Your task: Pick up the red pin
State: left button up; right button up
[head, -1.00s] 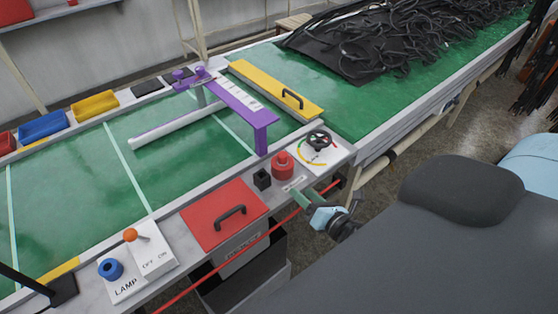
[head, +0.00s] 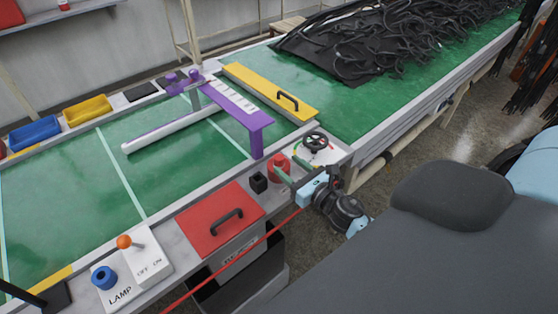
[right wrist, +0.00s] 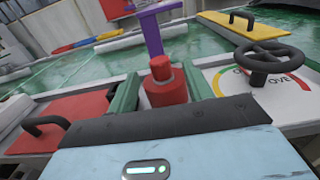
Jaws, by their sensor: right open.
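The red pin (head: 278,161) stands upright on the grey front ledge of the green table, between a small black block and the handwheel. In the right wrist view the red pin (right wrist: 161,70) has a narrow top on a wider red body. My right gripper (head: 291,171) is open, with its green fingers close to the pin. The pin's foot is hidden there by my gripper body. My left gripper is not in view.
A black handwheel (head: 315,142) stands to the right of the pin, and a black block (head: 258,182) to its left. A purple frame (head: 258,126) rises just behind. A red lid (head: 208,220) with a black handle lies to the left. A red rope (head: 240,252) runs along the front edge.

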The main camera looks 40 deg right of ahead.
aim_at(282, 161)
jog(key=shift+w+a+f+p, duration=0.15)
jog(key=shift+w+p, duration=0.25)
jog(key=shift+w, duration=2.15)
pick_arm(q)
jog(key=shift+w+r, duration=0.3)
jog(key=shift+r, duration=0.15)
pick_arm(e)
jog(key=shift+a, duration=0.1)
jog(key=shift+c, duration=0.2)
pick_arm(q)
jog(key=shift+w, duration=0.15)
pick_arm(e)
jog(key=c, duration=1)
